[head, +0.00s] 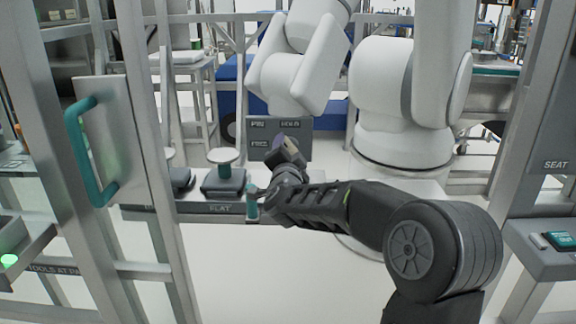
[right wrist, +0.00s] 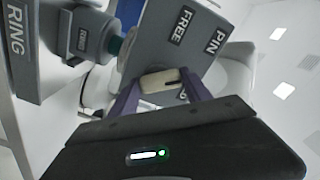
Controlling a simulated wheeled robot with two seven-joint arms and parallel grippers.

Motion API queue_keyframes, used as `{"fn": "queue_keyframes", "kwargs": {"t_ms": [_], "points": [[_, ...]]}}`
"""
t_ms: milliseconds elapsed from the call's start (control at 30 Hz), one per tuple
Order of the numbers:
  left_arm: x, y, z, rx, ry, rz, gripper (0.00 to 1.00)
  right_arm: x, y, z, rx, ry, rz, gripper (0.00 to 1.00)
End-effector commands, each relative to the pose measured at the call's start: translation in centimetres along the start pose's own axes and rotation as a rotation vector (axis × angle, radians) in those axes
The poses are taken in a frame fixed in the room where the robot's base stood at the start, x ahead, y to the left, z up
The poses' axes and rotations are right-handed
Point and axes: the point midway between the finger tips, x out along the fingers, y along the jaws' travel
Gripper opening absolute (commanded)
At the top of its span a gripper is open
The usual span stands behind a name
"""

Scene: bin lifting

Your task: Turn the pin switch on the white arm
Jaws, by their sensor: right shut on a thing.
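The white arm (head: 300,60) hangs at the top middle of the head view. A grey switch panel (head: 262,133) with PIN and FREE labels is at its lower end. It also fills the upper middle of the right wrist view (right wrist: 165,45). My right gripper (head: 288,150) is at the panel's lower right. Its purple fingers are shut on the pin switch, one on each side. In the head view the gripper hides the switch. My left gripper is not in view.
A second thick white arm column (head: 410,90) stands right of the panel. A grey door frame with a teal handle (head: 85,150) is at left. A SEAT console (head: 548,240) is at right.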

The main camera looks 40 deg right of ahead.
Motion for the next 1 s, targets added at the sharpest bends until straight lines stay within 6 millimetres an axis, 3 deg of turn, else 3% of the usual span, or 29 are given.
{"fn": "queue_keyframes", "kwargs": {"t_ms": [100,500,1000], "points": [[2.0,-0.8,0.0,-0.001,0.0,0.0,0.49,0.0,0.6,0.4,0.113,0.0,0.0,0.16],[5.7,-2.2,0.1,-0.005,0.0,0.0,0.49,0.0,0.3,0.1,0.47,-0.001,0.001,0.16],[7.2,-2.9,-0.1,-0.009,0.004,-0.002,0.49,0.0,0.1,-0.1,0.663,-0.002,0.002,0.16]]}}
